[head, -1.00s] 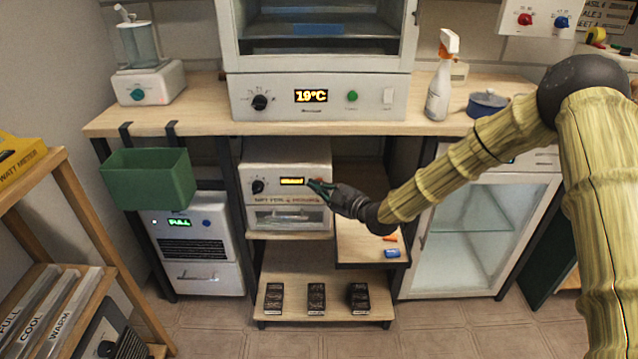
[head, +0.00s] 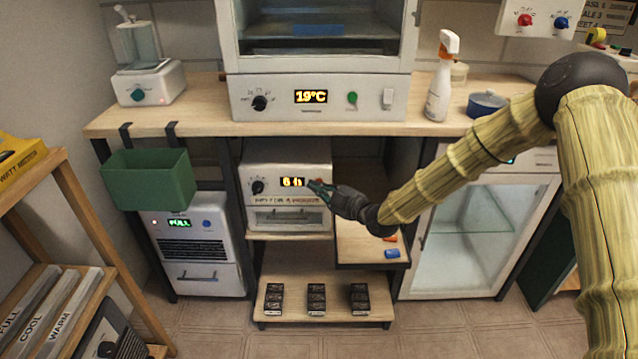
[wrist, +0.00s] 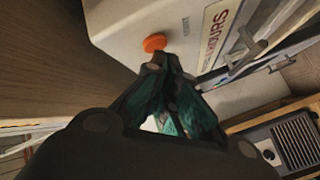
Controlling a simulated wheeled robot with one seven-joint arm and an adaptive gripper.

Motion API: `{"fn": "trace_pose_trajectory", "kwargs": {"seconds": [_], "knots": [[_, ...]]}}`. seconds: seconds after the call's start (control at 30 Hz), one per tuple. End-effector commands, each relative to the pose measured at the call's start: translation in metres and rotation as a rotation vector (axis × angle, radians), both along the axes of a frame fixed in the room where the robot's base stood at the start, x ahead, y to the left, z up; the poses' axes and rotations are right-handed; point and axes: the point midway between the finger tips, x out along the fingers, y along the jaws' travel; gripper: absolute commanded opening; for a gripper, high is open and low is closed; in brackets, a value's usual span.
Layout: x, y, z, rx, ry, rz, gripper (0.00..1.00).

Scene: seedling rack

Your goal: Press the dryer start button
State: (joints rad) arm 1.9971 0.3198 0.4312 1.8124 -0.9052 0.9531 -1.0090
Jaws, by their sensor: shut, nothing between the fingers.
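The dryer (head: 285,152) is a small white box on the shelf under the bench, with a black knob and a lit display (head: 292,182) reading "6 h". Its start button is hard to make out in the head view, behind my gripper (head: 318,188). In the wrist view, a round orange button (wrist: 154,43) stands out from the white dryer front (wrist: 130,20), just beyond my gripper's fingertips (wrist: 168,62). The green fingers are shut with nothing between them. I cannot tell whether the tips touch the button.
Above stands a white cabinet (head: 235,98) with a "19°C" display and a green button. A green bin (head: 150,180) hangs at left. A shelf (head: 352,252) right of the dryer holds small orange and blue items. Several black blocks' low shelf (head: 338,298) lies below.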

Motion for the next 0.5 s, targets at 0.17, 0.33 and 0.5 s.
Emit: {"fn": "trace_pose_trajectory", "kwargs": {"seconds": [0.17,0.33,0.5], "knots": [[-0.0071,-0.0004,0.0002,-0.001,0.001,0.0,0.0],[-0.0082,-0.0004,-0.0001,-0.001,0.0,-0.001,0.0],[-0.0087,-0.0002,0.0,-0.001,0.001,0.0,0.0]]}}
